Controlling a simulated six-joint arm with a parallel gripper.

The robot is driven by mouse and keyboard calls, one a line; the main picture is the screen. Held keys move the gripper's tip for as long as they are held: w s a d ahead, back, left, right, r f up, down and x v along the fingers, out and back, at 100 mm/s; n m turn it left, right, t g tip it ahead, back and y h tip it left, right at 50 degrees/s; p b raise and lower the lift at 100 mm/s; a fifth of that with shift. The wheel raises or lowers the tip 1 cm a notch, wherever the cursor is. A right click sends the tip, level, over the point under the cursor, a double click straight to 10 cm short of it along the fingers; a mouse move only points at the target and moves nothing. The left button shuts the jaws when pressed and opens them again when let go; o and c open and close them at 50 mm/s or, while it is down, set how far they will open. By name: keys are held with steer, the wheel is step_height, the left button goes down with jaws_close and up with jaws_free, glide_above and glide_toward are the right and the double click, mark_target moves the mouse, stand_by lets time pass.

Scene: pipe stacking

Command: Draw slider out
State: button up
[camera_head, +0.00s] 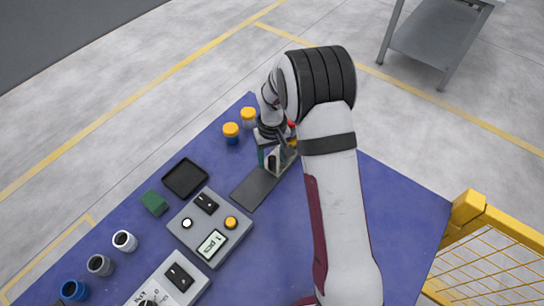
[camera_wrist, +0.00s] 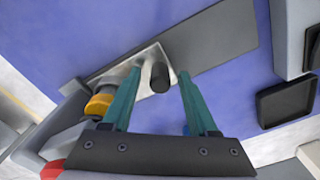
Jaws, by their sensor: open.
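The slider is a light metal plate (camera_wrist: 128,72) with an upright black knob (camera_wrist: 160,78). It lies along a flat dark grey base (camera_wrist: 222,38), which also shows in the head view (camera_head: 254,188). My gripper (camera_wrist: 160,75) is open above the slider. Its two teal fingers stand on either side of the knob in the wrist view, with visible gaps to both. How deep the fingertips reach beside the knob is hard to tell. In the head view my gripper (camera_head: 274,160) is over the far end of the base, and my arm partly hides the slider.
Two orange-capped jars (camera_head: 231,133) stand left of my gripper. A black tray (camera_head: 185,178), a green block (camera_head: 154,202) and a grey control box (camera_head: 210,228) lie further left and nearer. The blue table (camera_head: 400,215) is clear at right.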

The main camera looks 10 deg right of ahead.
jaws_close()
stand_by(0.3)
stand_by(1.1)
